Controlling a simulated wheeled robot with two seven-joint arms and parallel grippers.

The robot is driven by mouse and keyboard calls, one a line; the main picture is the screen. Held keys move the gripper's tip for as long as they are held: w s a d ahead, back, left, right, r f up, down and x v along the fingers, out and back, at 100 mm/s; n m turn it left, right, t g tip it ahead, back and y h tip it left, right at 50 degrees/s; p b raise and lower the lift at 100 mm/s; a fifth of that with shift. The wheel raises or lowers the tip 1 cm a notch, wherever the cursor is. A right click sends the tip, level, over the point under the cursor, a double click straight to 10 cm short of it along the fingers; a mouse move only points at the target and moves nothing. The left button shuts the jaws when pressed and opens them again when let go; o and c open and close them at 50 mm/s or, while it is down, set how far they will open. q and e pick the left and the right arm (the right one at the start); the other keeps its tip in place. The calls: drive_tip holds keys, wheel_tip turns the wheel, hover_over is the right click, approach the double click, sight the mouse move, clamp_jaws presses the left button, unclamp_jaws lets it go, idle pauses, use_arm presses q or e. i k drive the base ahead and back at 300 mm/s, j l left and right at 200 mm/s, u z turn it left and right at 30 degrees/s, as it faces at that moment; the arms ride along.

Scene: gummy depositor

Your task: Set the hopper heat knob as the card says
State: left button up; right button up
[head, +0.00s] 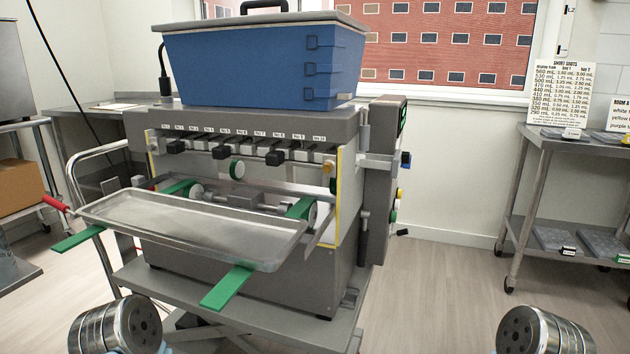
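The depositor is a grey machine (330,270) with a blue lidded hopper (260,70) on top. On its right side are a blue knob (406,160), a yellow knob (400,194) and a green part (393,216), seen edge-on. I cannot tell which of these is the hopper heat knob, or its setting. A card (618,115), cut off by the right edge, starts "ROOM &" with lines for white, yellow and purple. Another card (560,88) is headed "SHORT SHOTS". Only metal ends of my arms show at the bottom left and bottom right; no gripper fingers are visible.
A metal tray (190,226) lies across green supports (228,287) at the machine's front. A cart (130,275) carries the machine. A steel table (545,142) stands right, with moulds on its lower shelf. Floor between machine and table is clear.

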sight(404, 159)
drive_tip(key=l+u, duration=0.25)
drive_tip(key=l+z, duration=0.35)
drive_tip(key=l, duration=0.25)
drive_tip(key=i, duration=0.25)
drive_tip(key=i+l+z, duration=0.1)
drive_tip(key=l+z, duration=0.3)
